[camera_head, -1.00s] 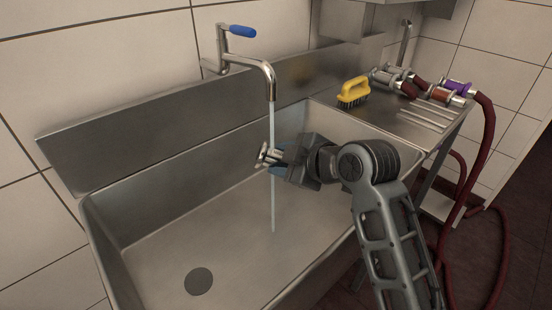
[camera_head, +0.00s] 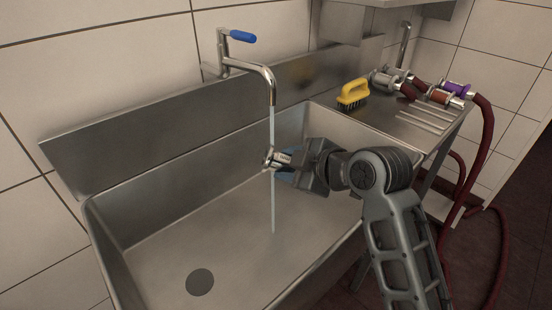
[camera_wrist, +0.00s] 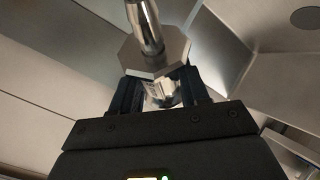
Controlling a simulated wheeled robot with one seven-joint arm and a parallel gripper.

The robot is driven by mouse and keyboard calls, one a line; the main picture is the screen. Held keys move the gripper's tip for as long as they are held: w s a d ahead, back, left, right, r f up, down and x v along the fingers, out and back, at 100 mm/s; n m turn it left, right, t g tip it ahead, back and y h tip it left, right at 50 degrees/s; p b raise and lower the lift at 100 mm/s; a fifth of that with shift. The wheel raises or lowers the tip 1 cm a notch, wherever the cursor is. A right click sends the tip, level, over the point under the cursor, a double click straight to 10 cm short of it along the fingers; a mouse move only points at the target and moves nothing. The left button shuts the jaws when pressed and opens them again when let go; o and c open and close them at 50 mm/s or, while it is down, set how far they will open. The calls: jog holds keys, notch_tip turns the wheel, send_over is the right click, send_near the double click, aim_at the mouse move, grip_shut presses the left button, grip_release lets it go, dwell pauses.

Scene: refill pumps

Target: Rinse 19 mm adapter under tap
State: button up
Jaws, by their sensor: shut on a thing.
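My gripper (camera_head: 291,168) is shut on a shiny metal adapter (camera_head: 270,159), held above the basin to the left of my arm. In the wrist view the adapter (camera_wrist: 152,52) shows an octagonal flange and a narrower tube, with its lower part between the two dark fingers (camera_wrist: 158,95). The tap (camera_head: 247,67) has a curved spout and a blue lever (camera_head: 243,35). A stream of water (camera_head: 273,205) runs from the spout into the sink (camera_head: 235,225). In the head view the stream meets or passes right at the adapter; I cannot tell the exact depth.
A round drain (camera_head: 199,282) lies in the sink floor. A dark red hose (camera_head: 487,130) hangs off the right side. The left half of the basin is clear.

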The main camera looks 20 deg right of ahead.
jog(key=f+p+v, duration=0.1)
jog(key=p+v, duration=0.2)
jog(key=v, duration=0.5)
jog(key=shift+s+d+r, duration=0.2)
jog(key=shift+s+d, duration=0.05)
jog(key=shift+s, duration=0.25)
jog(key=shift+w, duration=0.15)
dwell(0.3)
jog(key=w+a+f+m+h, duration=0.1)
jog(key=w+f, duration=0.1)
jog(key=w, duration=0.5)
jog(key=w+a+f+m+h, duration=0.1)
jog(key=w+f+m+h, duration=0.1)
jog(key=w, duration=0.6)
jog(key=shift+a+f, duration=0.4)
jog(key=shift+f, duration=0.3)
